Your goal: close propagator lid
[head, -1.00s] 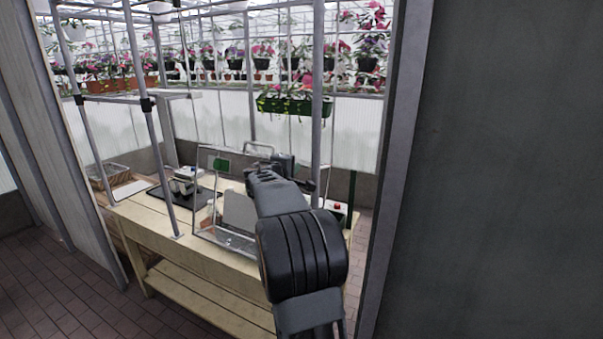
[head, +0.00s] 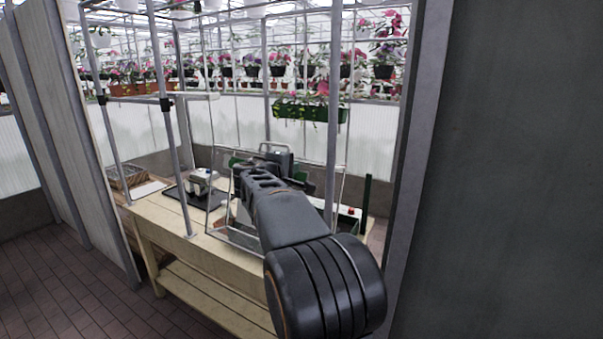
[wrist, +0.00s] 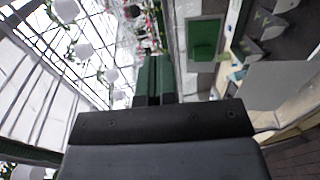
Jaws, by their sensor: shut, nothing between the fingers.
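The propagator's clear lid stands raised on the bench, its thin left edge (head: 216,190) showing in the head view. Its pale handle (head: 274,146) is at the top, just beyond my gripper (head: 262,172). My arm hides much of the propagator's middle and base. In the wrist view, the shut, empty fingers (wrist: 154,78) point away from the camera, and a green panel (wrist: 203,40) in a pale frame lies just right of them. I cannot tell whether the fingers touch the lid.
The wooden bench (head: 175,222) carries a dark tray (head: 186,198) with a white device, and a basket (head: 126,176) at its far left. Metal posts (head: 180,130) rise before the bench. A dark wall (head: 500,170) stands close on the right. Brick floor at the lower left is clear.

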